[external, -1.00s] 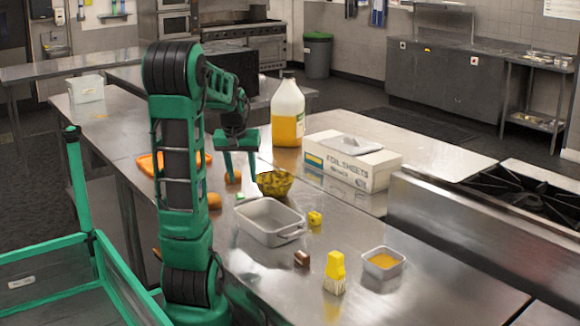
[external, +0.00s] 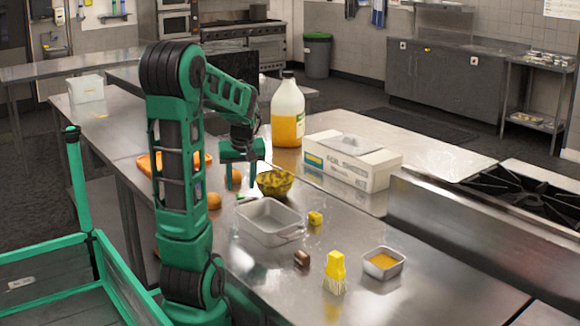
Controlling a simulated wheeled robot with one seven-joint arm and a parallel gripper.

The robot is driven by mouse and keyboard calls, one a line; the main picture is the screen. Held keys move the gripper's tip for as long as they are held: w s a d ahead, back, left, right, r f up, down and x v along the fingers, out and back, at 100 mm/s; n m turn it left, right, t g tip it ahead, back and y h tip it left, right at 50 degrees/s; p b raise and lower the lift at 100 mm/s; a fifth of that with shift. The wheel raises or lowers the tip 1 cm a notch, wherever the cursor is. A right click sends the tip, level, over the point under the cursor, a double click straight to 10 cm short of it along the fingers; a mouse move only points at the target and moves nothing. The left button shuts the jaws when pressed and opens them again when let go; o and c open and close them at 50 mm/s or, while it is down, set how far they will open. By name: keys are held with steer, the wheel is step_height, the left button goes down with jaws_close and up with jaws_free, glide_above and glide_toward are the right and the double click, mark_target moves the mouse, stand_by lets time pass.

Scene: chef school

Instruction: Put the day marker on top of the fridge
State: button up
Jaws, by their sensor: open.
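My gripper (external: 243,155) is open and empty, above the table near the patterned yellow bowl (external: 275,183). I cannot tell for sure which thing is the day marker. A small yellow block (external: 315,218) lies right of the grey metal tray (external: 262,236). A small brown block (external: 302,258) lies in front of the tray. No fridge can be made out clearly.
On the steel table (external: 235,285) stand a jug (external: 288,115), a foil box (external: 350,165), a yellow brush (external: 335,270) and a small sauce pan (external: 383,263). An orange tray (external: 150,163) lies behind my arm. A stove (external: 520,190) is at right. The front of the table is clear.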

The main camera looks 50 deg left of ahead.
mark_target(241, 196)
steer(key=shift+d+x, duration=0.15)
steer(key=shift+x, duration=0.95)
steer(key=shift+d+x, duration=0.2)
steer(key=shift+x, duration=0.95)
steer(key=shift+s+f, duration=0.1)
steer(key=shift+f, duration=0.05)
jaws_close()
